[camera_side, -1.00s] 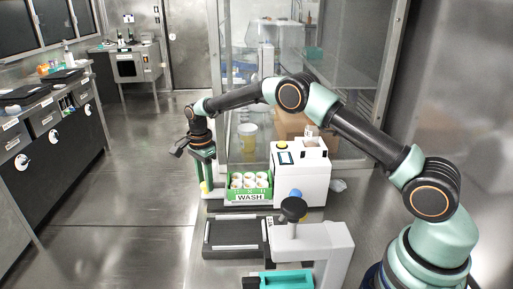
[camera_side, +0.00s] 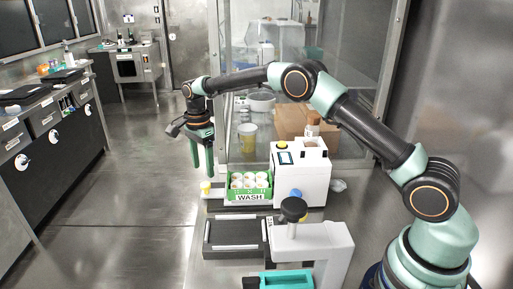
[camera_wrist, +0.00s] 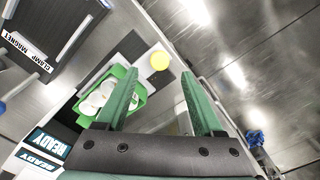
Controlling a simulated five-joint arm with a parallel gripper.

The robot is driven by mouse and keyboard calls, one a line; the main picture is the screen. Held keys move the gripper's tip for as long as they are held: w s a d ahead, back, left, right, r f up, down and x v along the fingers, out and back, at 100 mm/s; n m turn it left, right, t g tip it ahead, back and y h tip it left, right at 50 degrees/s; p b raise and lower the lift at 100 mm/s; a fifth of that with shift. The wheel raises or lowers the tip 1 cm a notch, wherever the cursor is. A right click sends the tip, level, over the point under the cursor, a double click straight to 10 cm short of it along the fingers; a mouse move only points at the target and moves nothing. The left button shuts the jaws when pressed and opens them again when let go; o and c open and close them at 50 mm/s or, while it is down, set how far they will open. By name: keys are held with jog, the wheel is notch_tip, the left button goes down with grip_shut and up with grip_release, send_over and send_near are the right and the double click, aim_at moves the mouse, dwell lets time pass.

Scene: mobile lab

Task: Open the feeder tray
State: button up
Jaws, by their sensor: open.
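No part is labelled as the feeder tray, so I cannot tell for sure which one it is. A yellow round knob (camera_side: 206,187) stands at the left end of a flat grey strip beside the green WASH rack (camera_side: 249,197). In the wrist view the yellow knob (camera_wrist: 160,61) shows between and beyond my fingertips. The green rack (camera_wrist: 140,103) there is partly hidden by a finger. My gripper (camera_side: 202,168) is open and empty, its green fingers pointing down above the knob. It also shows in the wrist view (camera_wrist: 158,76).
A white machine (camera_side: 312,178) with a small screen stands right of the rack. A dark tray (camera_side: 232,246) lies in front, with a white press (camera_side: 320,245) and a teal box (camera_side: 287,280) to its right. A glass enclosure rises behind. The floor to the left is open.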

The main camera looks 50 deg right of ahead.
notch_tip(320, 180, up, 7)
jog(key=shift+f, duration=0.2)
dwell(0.3)
